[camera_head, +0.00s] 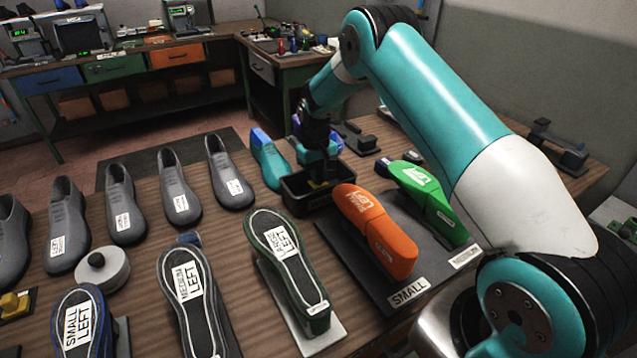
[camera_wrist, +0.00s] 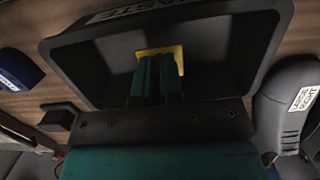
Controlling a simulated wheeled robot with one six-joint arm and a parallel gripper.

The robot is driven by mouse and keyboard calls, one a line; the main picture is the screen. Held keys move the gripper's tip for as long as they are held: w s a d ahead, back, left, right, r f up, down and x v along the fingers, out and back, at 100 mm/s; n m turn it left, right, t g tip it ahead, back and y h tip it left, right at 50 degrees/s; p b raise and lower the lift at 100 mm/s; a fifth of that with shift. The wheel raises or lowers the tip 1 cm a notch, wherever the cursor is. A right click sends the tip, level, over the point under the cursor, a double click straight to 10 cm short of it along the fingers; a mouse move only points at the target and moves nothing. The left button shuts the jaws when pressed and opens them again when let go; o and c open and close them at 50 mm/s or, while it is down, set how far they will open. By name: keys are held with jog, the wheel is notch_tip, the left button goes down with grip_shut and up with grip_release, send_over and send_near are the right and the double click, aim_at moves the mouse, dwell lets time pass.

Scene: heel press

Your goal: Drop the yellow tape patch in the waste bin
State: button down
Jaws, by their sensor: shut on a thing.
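The yellow tape patch (camera_wrist: 160,53) is between the tips of my gripper (camera_wrist: 158,75) in the wrist view. My gripper is shut on it and points down into the waste bin (camera_wrist: 262,30), a black open box marked WASTE. The bin's walls surround the patch. I cannot tell whether the patch touches the floor of the bin.
An orange last (camera_head: 375,228) and a green last (camera_head: 428,198) stand right of the bin on a dark board. A teal last (camera_head: 268,158) stands close at its left. Grey shoes (camera_head: 178,185) and labelled lasts (camera_head: 285,262) fill the table's left and front.

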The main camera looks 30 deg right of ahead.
jog(key=shift+f+p, duration=0.55)
jog(key=shift+f, duration=1.6)
jog(key=shift+f, duration=0.1)
jog(key=c, duration=1.3)
grip_release()
jog(key=shift+o, duration=0.2)
jog(key=r+b, duration=0.1)
jog(key=r, duration=0.3)
jog(key=w+r+b, duration=0.1)
jog(key=r+b, duration=0.1)
jog(key=r, duration=0.2)
jog(key=r+b, duration=0.1)
jog(key=r, duration=0.3)
jog(key=shift+w+a+r+b, duration=0.1)
jog(key=shift+w+b, duration=0.1)
jog(key=shift+b, duration=0.1)
jog(key=s+a+r+n+t+y, duration=0.1)
jog(key=s+a+r+n, duration=0.1)
jog(key=s+a+r, duration=0.7)
jog(key=s+a+r+n+t+y, duration=0.1)
jog(key=s+a+r+n, duration=0.2)
jog(key=s+a+r, duration=0.6)
jog(key=s+a+f+n+y, duration=0.2)
jog(key=s, duration=1.8)
jog(key=shift+g, duration=0.3)
jog(key=shift+f, duration=0.1)
